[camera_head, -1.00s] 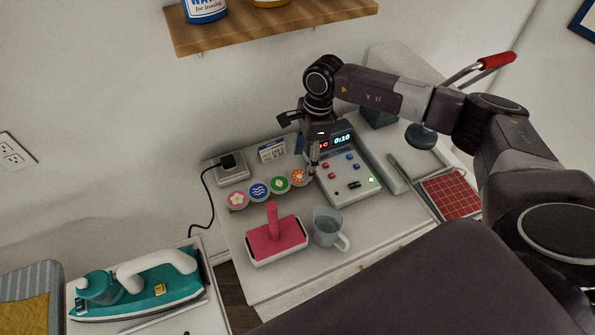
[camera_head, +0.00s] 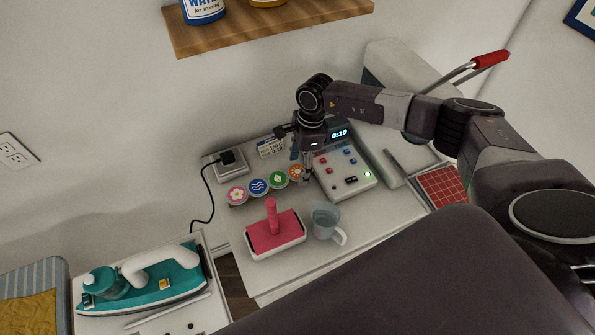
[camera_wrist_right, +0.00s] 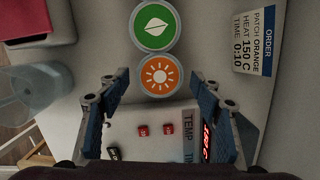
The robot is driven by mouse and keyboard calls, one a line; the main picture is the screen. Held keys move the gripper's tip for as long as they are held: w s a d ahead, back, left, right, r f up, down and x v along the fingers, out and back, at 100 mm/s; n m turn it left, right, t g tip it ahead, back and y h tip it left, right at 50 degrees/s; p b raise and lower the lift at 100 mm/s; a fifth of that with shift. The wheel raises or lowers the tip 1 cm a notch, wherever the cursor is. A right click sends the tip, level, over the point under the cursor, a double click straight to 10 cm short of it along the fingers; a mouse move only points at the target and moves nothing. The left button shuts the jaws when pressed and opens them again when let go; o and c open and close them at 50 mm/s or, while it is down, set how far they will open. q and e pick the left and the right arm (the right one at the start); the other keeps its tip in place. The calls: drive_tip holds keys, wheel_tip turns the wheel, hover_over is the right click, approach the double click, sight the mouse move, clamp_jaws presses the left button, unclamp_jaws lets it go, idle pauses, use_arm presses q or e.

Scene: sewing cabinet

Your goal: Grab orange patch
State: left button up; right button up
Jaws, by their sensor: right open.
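The orange patch (camera_wrist_right: 161,75) is round with a white sun. In the right wrist view it lies just beyond the fingertips of my right gripper (camera_wrist_right: 161,82), roughly centred between them. In the head view the orange patch (camera_head: 296,172) sits at the right end of a row of round patches, partly covered by the gripper. My right gripper (camera_head: 301,176) is open and empty, pointing down at the patch. I cannot tell its exact height above it. My left gripper is not in view.
The green leaf patch (camera_head: 278,179) adjoins the orange one, with blue (camera_head: 259,186) and pink (camera_head: 237,195) patches further left. A control box (camera_head: 345,178) stands close on the right.

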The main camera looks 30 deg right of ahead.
drive_tip(key=shift+f, duration=0.15)
idle(0.4)
drive_tip(key=c, duration=0.7)
